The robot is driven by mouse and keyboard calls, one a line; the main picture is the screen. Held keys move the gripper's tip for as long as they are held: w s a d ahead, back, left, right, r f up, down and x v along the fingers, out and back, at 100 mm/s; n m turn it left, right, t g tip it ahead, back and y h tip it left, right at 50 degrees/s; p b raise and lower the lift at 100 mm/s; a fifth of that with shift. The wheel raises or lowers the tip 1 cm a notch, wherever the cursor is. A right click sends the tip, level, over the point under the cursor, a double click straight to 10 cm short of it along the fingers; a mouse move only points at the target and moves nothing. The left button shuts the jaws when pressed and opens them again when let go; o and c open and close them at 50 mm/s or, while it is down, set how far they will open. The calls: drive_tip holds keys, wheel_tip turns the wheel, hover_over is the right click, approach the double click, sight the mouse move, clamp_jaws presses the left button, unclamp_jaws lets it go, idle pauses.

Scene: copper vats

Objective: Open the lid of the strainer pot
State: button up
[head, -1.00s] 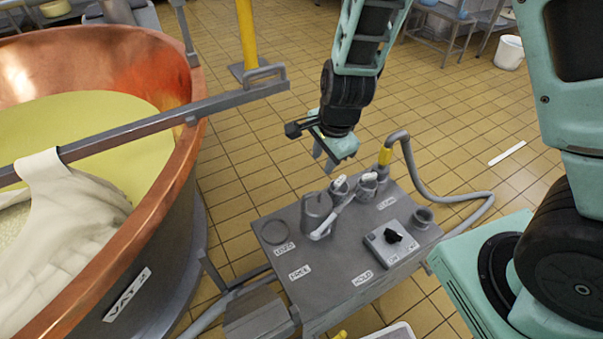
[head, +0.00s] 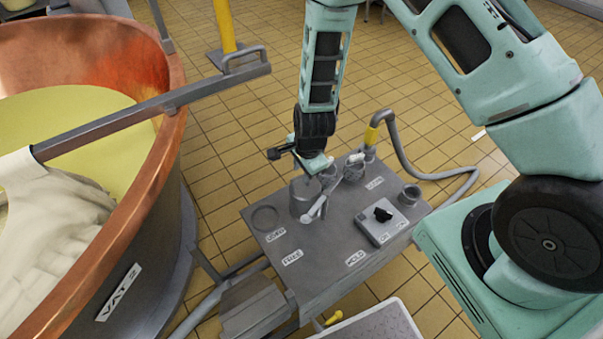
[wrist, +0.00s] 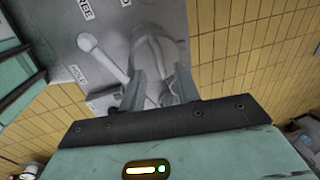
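The strainer pot seems to be the grey metal cylinder (head: 303,197) on top of the grey machine cabinet; its top is partly hidden by my gripper. My gripper (head: 318,176) is just above the pot's top, pointing down. In the wrist view my gripper (wrist: 158,88) has its two fingers apart, with a rounded grey metal shape, probably the pot (wrist: 152,50), beyond and between them. I cannot tell whether the fingers touch it. A pale lever (head: 318,205) with a round end lies beside the pot, and shows in the wrist view (wrist: 100,55).
A grey hose (head: 410,165) runs off right. The copper vat (head: 165,170) with a metal bar stands left.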

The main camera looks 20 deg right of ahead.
drive_tip(key=shift+w+f, duration=0.25)
drive_tip(key=shift+f, duration=1.05)
drive_tip(key=shift+c, duration=0.2)
clamp_jaws()
drive_tip(key=shift+w+r, duration=0.15)
